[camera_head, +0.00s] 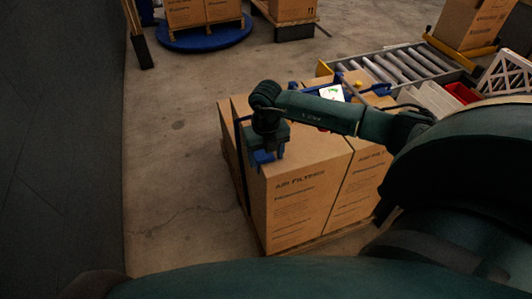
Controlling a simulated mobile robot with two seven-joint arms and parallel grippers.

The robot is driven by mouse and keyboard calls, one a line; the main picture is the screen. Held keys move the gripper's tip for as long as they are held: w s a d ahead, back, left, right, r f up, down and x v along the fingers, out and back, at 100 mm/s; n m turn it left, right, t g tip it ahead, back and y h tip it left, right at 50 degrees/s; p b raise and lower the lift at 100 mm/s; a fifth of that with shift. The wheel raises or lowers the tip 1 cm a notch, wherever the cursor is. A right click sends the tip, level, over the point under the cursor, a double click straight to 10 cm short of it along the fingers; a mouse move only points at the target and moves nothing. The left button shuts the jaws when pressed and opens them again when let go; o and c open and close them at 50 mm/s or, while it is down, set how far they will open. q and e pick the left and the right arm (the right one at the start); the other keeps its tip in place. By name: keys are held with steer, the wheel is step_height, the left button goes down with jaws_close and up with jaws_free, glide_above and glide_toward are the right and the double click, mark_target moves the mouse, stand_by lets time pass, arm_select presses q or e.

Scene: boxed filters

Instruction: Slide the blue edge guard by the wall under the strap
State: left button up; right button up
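Tall cartons printed "AIR FILTERS" (295,205) stand together on a pallet. My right gripper (266,152) points down at the top edge of the left front carton, on the wall side. A blue edge guard (262,158) shows right at its fingers, at the carton's top corner. Whether the fingers are closed on it cannot be made out. A dark strap (239,140) runs down the wall side of the load, left of the gripper. The gripper and forearm hide part of the carton tops, and whether the guard is under the strap is unclear. My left gripper is out of view.
Another blue guard (380,89) and a white label or screen (332,92) show at the far side of the load. A roller conveyor (400,65) stands behind. A dark wall (60,130) is at left, with clear floor (175,180) between.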

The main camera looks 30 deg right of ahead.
steer(key=c, duration=0.9)
steer(key=shift+w+d+b, duration=0.2)
steer(key=shift+w+b, duration=0.4)
steer(key=shift+w, duration=0.2)
steer(key=shift+w+d+b, duration=0.15)
steer(key=shift+w+b, duration=0.5)
steer(key=shift+w, duration=0.2)
steer(key=shift+w+d+b, duration=0.2)
steer(key=shift+w+b, duration=0.4)
steer(key=shift+w, duration=0.2)
steer(key=shift+w+d+b, duration=0.15)
steer(key=shift+w+b, duration=0.2)
steer(key=shift+w, duration=0.15)
steer(key=shift+w+d+f+b, duration=0.1)
steer(key=shift+w+b, duration=0.4)
steer(key=shift+b, duration=0.05)
steer(key=shift+w+d+b, duration=0.2)
steer(key=shift+w+b, duration=0.6)
steer(key=shift+w, duration=0.05)
steer(key=shift+w+d+b, duration=0.2)
steer(key=shift+w+b, duration=0.55)
steer(key=shift+w, duration=0.05)
steer(key=shift+w+d+b, duration=0.15)
steer(key=shift+w+b, duration=0.5)
steer(key=shift+b, duration=0.05)
steer(key=shift+w, duration=0.1)
